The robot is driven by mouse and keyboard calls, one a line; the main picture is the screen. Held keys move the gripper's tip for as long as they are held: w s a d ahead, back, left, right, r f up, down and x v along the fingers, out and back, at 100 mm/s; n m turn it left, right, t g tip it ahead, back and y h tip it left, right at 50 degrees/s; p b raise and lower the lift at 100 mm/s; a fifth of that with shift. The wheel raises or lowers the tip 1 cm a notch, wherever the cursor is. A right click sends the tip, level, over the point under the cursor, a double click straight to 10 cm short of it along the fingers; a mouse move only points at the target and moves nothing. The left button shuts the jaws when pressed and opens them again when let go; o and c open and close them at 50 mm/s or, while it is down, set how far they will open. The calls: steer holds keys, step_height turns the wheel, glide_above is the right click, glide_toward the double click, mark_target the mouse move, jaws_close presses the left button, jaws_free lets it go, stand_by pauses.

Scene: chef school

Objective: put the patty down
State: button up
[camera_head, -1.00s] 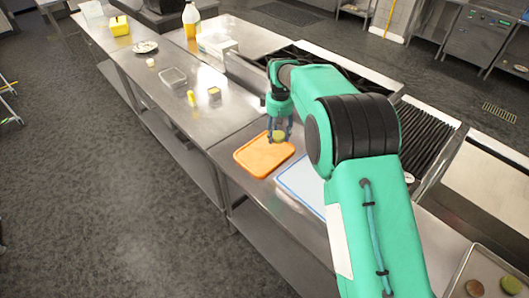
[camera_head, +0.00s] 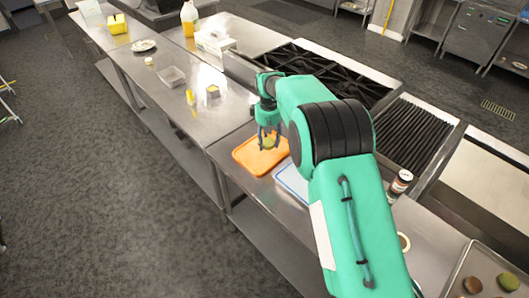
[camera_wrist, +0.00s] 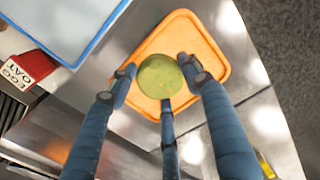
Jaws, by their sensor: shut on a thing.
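The patty (camera_head: 268,143) is a round, greenish disc held between the fingers of my gripper (camera_head: 269,139). It hangs over the orange cutting board (camera_head: 246,158). In the wrist view the patty (camera_wrist: 158,72) sits between the blue fingers of my gripper (camera_wrist: 164,80), with the orange board (camera_wrist: 196,35) behind it. The gripper is shut on the patty. I cannot tell whether the patty's underside touches the board. The board lies on the steel counter.
A white board with a blue rim (camera_head: 289,181) lies right of the orange one. A metal tray (camera_head: 457,287) holds a brown and a green disc at the lower right. Small containers (camera_head: 172,77) stand farther left.

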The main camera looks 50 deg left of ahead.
glide_above(268, 160)
steer(key=shift+s+f, duration=0.15)
steer(key=shift+f, duration=2.9)
steer(key=shift+f, duration=0.1)
steer(key=shift+f, duration=1.8)
steer(key=shift+f, duration=0.15)
steer(key=o, duration=1.2)
step_height(268, 160, up, 12)
steer(key=shift+r, duration=0.2)
